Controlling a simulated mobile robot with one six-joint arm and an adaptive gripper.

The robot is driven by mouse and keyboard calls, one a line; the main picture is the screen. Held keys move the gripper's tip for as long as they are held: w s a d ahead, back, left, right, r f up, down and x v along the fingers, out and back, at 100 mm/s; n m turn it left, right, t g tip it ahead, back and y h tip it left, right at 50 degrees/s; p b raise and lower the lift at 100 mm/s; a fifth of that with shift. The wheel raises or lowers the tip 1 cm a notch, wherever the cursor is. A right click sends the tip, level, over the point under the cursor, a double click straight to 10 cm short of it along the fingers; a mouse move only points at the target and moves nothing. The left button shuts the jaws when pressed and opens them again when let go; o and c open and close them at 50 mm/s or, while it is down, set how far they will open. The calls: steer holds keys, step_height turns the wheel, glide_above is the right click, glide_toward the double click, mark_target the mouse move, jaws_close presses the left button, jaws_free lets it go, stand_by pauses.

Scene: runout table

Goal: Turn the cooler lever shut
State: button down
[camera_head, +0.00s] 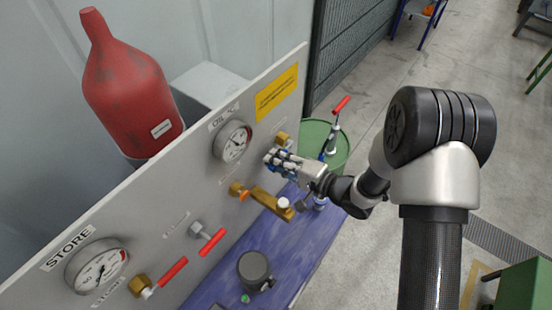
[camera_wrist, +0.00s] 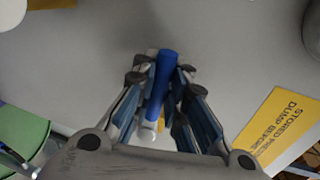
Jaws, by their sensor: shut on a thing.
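A lever with a blue handle (camera_wrist: 166,72) and a pale, rounded end (camera_wrist: 148,132) lies between my fingers in the wrist view. My gripper (camera_wrist: 161,84) is shut on this handle, with a finger on each side. In the head view my gripper (camera_head: 281,160) is at the grey panel (camera_head: 190,190), right of the upper gauge (camera_head: 233,141) and below the yellow sign (camera_head: 277,91). My fingers hide most of the lever there. A brass fitting (camera_head: 282,138) shows just above them. The small label near the lever is too small to read.
A brass valve (camera_head: 266,201) sticks out below my gripper. Two red-handled levers (camera_head: 212,242) (camera_head: 173,271) and the STORE gauge (camera_head: 98,268) are further left. A green drum (camera_head: 337,150) and a red-handled valve (camera_head: 341,104) stand right of the panel. A blue table (camera_head: 222,281) lies below.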

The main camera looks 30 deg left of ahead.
steer(key=c, duration=1.6)
jaws_free()
steer(key=shift+d, duration=0.1)
steer(key=shift+d+r, duration=0.1)
steer(key=v, duration=1.2)
